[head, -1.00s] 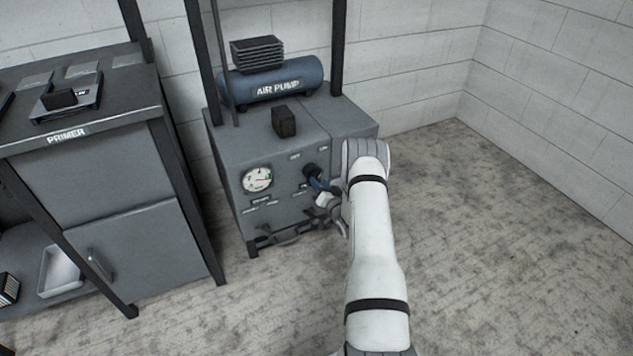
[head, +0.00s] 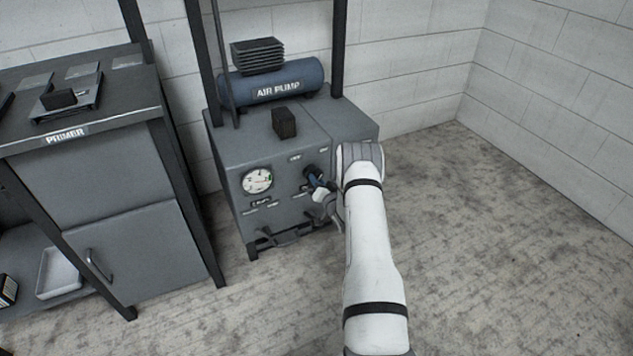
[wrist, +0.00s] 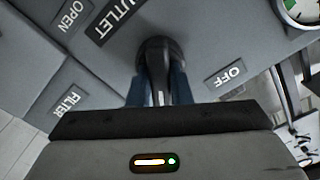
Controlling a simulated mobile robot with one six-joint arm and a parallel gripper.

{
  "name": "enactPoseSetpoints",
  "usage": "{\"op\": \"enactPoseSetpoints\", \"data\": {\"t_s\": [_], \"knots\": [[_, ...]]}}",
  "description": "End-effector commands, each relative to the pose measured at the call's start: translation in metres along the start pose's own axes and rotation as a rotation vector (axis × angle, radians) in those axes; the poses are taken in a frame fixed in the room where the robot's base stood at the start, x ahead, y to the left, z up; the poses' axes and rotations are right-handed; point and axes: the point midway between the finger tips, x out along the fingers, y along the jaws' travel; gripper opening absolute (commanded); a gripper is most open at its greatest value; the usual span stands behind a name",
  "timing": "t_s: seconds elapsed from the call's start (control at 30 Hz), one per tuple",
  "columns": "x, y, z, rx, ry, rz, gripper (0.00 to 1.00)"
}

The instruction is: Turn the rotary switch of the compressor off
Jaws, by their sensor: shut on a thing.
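The compressor (head: 225,160) is a grey cabinet with a blue tank marked AIR PUMP (head: 278,84) on top. Its black rotary switch (head: 311,171) is on the front panel, right of the round gauge (head: 257,180). In the wrist view, the switch knob (wrist: 158,55) stands between the blue fingers of my gripper (wrist: 157,90), which is shut on it. An OFF label (wrist: 230,77) lies to the right of the knob in that view. The head view shows my gripper (head: 316,182) at the switch, partly hidden by my arm.
Labels OUTLET (wrist: 118,18), OPEN (wrist: 71,15) and FILTER (wrist: 66,101) surround the knob in the wrist view. A PRIMER cabinet (head: 130,240) stands left of the compressor. The floor (head: 480,260) to the right is clear.

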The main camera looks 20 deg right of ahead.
Motion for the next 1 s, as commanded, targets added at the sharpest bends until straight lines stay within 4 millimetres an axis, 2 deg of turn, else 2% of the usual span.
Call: {"op": "enactPoseSetpoints", "data": {"t_s": [0.47,0.67,1.0], "knots": [[-0.0001,0.0015,0.0008,-0.063,0.001,0.0,0.0],[0.0,0.0024,0.0014,-0.193,0.001,0.0,0.0],[0.0001,0.0032,0.0018,-0.509,0.001,0.001,0.0]]}}
